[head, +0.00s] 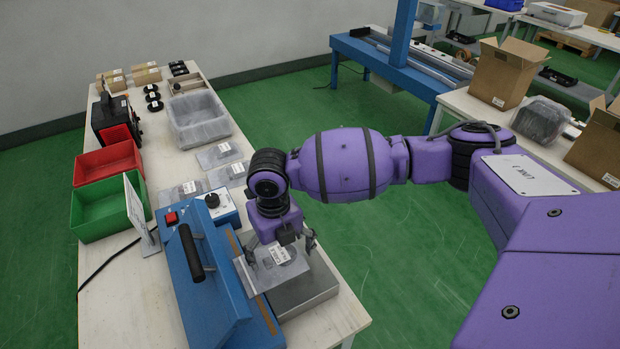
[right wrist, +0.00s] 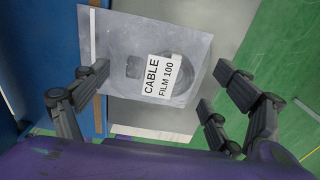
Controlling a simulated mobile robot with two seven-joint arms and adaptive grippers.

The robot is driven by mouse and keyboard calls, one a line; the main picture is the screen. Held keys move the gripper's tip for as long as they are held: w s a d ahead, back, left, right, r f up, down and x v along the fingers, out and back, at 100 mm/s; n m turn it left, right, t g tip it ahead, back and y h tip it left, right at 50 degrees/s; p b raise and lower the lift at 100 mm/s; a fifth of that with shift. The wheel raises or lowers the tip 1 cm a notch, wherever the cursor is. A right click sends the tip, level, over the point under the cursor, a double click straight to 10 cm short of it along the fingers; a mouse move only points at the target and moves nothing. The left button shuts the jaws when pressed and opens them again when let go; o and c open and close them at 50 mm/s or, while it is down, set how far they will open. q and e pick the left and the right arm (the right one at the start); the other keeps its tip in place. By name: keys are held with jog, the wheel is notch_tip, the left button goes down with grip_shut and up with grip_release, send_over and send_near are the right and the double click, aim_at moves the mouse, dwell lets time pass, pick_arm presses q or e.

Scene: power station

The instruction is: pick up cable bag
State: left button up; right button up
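The cable bag (head: 270,274) is a clear flat bag with a white label. It lies partly on the blue sealing machine (head: 205,290) and partly on a grey metal block (head: 306,292). In the right wrist view the bag (right wrist: 125,40) shows a dark coiled shape inside and the label "CABLE FILM 100". My right gripper (head: 280,249) is over the bag, pointing down. In the right wrist view my right gripper (right wrist: 155,88) is open, with its fingers wide apart on either side of the label. I cannot tell whether they touch the bag. My left gripper is not in view.
Several similar bags (head: 219,155) lie farther back on the white table (head: 160,290). A clear tray (head: 198,118), a red bin (head: 107,160), a green bin (head: 108,207) and a small sign (head: 135,205) stand there too. Green floor (head: 400,260) is free to the right.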

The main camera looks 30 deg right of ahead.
jog(key=shift+w+r, duration=0.1)
jog(key=shift+w, duration=0.05)
jog(key=c, duration=1.1)
jog(key=shift+r, duration=0.1)
